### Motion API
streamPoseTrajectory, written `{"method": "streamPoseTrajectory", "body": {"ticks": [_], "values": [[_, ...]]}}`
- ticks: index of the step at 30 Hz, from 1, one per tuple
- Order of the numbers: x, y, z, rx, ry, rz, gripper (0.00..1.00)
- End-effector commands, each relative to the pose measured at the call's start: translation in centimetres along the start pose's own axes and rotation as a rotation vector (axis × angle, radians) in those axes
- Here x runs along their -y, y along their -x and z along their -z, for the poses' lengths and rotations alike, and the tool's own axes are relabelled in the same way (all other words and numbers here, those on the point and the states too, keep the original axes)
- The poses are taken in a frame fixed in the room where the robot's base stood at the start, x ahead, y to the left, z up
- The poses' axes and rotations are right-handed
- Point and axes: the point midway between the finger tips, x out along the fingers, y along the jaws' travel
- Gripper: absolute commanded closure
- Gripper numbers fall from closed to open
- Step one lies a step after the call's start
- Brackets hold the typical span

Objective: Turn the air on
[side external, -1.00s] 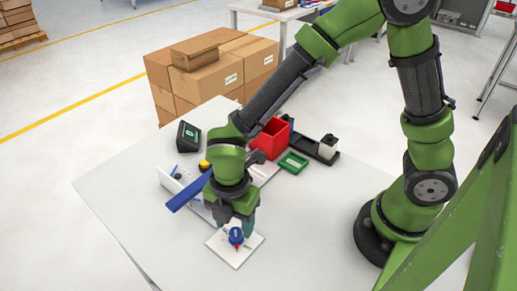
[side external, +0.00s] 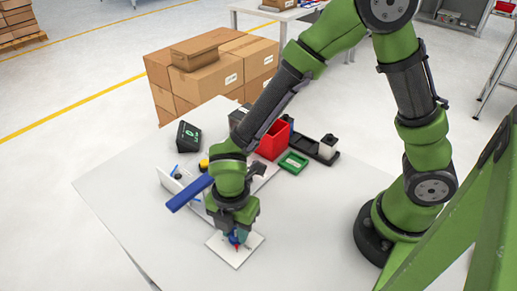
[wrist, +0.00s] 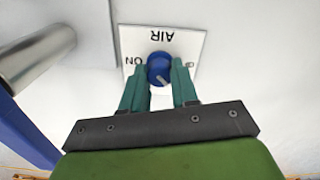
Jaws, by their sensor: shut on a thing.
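In the wrist view the plate (wrist: 165,36) reads "AIR" and "ON", upside down, with "ON" left of the knob (wrist: 158,66). A pale mark on the knob points to the lower right there, away from "ON". My gripper (wrist: 160,76) is shut on the knob, with one teal finger on each side of it. In the side view my gripper (side external: 237,233) hides most of the knob.
A blue bar (side external: 190,192) and a white upright panel stand left of my gripper. A red bin (side external: 272,141), a green tray (side external: 293,163) and a black device (side external: 188,136) sit farther back. The table's front right is clear.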

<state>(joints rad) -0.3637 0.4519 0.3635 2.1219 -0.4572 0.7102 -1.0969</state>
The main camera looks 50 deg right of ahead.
Motion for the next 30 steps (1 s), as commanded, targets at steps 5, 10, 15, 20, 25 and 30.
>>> {"method": "streamPoseTrajectory", "body": {"ticks": [5,10,15,20,25,30], "values": [[-0.02,0.04,0.01,0.0,-0.017,0.0,1.0],[-0.02,0.05,0.0,0.0,-0.079,-0.001,1.0],[-0.01,0.07,0.05,0.0,-0.192,-0.001,1.0],[-0.01,0.07,0.03,0.0,-0.337,-0.001,1.0],[-0.01,0.07,0.04,0.0,-0.499,-0.001,1.0],[-0.02,0.08,0.05,0.0,-0.659,-0.001,1.0]]}}
